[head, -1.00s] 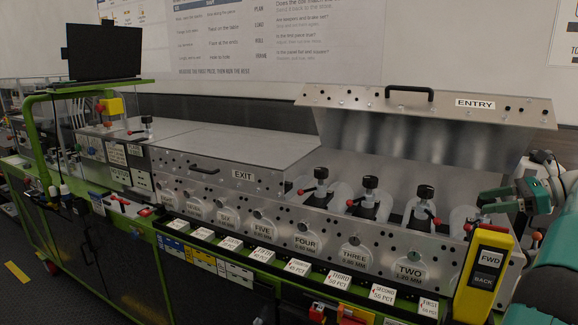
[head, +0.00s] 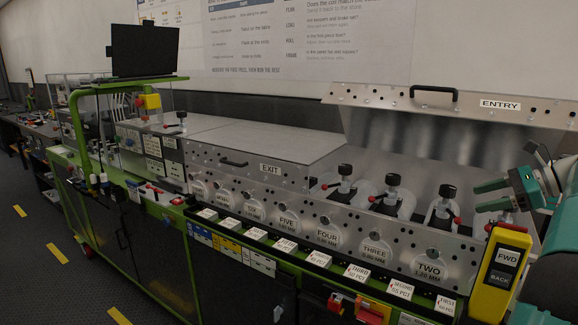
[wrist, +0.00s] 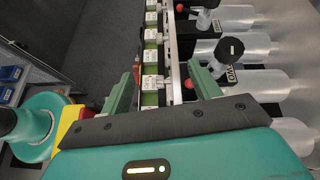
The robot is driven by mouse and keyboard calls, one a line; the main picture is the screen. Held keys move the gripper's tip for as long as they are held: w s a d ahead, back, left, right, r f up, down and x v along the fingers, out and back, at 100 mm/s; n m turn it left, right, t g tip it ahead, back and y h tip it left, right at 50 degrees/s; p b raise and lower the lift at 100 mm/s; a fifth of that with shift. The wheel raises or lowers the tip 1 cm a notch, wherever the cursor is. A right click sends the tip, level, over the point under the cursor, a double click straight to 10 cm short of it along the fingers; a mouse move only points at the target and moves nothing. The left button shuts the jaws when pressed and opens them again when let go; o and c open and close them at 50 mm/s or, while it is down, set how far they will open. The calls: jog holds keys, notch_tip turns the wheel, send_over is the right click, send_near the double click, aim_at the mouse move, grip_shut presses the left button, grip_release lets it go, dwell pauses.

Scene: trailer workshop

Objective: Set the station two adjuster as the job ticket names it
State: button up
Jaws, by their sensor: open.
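The station two adjuster appears to be the black-knobbed post (head: 447,192) behind the plate marked TWO (head: 429,268), with a red-tipped lever. In the wrist view a black knob (wrist: 229,48) stands beside a small TWO label, right of my fingers. My gripper (head: 483,195) is open and empty. It is above the right end of the machine, right of that knob and apart from it. In the wrist view my gripper (wrist: 165,72) has its fingers spread above the row of cards. I cannot pick out a job ticket for certain.
White cards (head: 401,288) reading FIRST, SECOND and THIRD with percentages line the front rail. A yellow FWD/BACK pendant (head: 503,275) stands right, below my gripper. The raised ENTRY cover (head: 450,108) is behind. More posts (head: 392,182) stand left. The floor at left is clear.

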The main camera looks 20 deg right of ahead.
jog(key=w+a+n+g+h, duration=0.1)
jog(key=w+a+n+g, duration=0.15)
jog(key=a, duration=0.75)
jog(key=w+a+n+g+h, duration=0.15)
jog(key=a+n, duration=0.25)
jog(key=a, duration=0.6)
jog(key=s+a+f+n+h, duration=0.1)
jog(key=s+a+n, duration=0.1)
jog(key=a, duration=0.4)
jog(key=s+a+f+n, duration=0.1)
jog(key=a+f+n, duration=0.15)
jog(key=a, duration=0.25)
jog(key=s+a+f+n+h, duration=0.4)
jog(key=s+a+f+n, duration=0.7)
jog(key=s+a+n, duration=0.3)
jog(key=shift+s+a+f+n+t, duration=0.25)
jog(key=shift+s+a+n+t, duration=0.05)
jog(key=shift+s, duration=0.45)
